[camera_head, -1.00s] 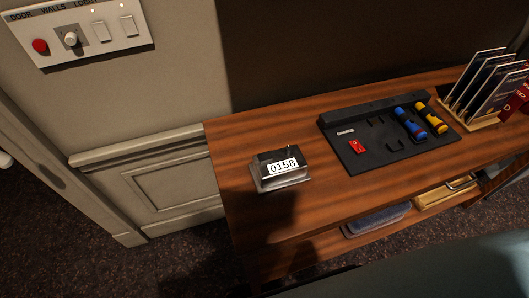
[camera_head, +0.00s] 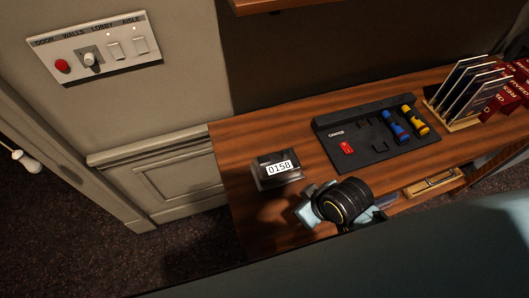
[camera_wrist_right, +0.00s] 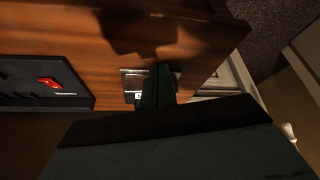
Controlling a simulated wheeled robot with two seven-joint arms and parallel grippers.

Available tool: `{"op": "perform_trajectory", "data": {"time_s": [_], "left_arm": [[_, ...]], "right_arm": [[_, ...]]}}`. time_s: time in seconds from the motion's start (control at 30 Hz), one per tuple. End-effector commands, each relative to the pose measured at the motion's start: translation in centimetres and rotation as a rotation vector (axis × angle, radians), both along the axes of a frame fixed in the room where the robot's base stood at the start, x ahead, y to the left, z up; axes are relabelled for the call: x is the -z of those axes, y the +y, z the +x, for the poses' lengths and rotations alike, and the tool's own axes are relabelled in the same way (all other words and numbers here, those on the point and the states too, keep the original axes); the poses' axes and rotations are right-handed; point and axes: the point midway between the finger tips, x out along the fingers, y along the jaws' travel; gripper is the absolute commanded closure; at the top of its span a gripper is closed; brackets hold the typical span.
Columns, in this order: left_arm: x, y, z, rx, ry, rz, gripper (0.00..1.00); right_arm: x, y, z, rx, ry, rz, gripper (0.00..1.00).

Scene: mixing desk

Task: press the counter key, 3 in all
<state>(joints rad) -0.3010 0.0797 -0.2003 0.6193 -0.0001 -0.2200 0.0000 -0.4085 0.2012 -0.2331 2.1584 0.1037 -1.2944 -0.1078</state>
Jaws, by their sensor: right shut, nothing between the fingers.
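The counter (camera_head: 277,170) is a small dark and silver box near the left end of the wooden desk. Its white display reads 0158. My right arm reaches in over the desk's front edge, and its hand is just in front and to the right of the counter in the head view. In the right wrist view my right gripper (camera_wrist_right: 159,73) is shut and empty. It overlaps the counter (camera_wrist_right: 131,83) and hides part of it; I cannot tell whether it touches. The counter key is not clearly visible. My left gripper is not in view.
A black tray (camera_head: 372,154) with a red piece and blue and yellow tools lies right of the counter. A card rack (camera_head: 461,122) stands farther right. A wall panel (camera_head: 95,48) with a red button, knob and switches is at upper left. A shelf edge shows at the top.

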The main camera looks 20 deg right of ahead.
Motion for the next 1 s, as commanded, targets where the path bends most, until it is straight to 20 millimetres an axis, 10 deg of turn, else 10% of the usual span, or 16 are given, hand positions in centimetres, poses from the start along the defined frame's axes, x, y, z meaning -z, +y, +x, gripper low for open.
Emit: {"op": "perform_trajectory", "data": {"time_s": [0.3, 0.5, 1.0], "left_arm": [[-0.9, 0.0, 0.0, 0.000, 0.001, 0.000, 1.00], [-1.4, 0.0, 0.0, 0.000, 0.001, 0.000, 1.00], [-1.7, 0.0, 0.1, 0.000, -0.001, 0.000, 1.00]], "right_arm": [[-4.8, 5.8, 9.6, -0.552, -0.304, -0.014, 1.00], [-7.2, 5.9, 14.5, -0.853, -0.459, -0.093, 1.00], [-8.7, 4.0, 17.6, -0.998, -0.542, -0.165, 1.00]]}}
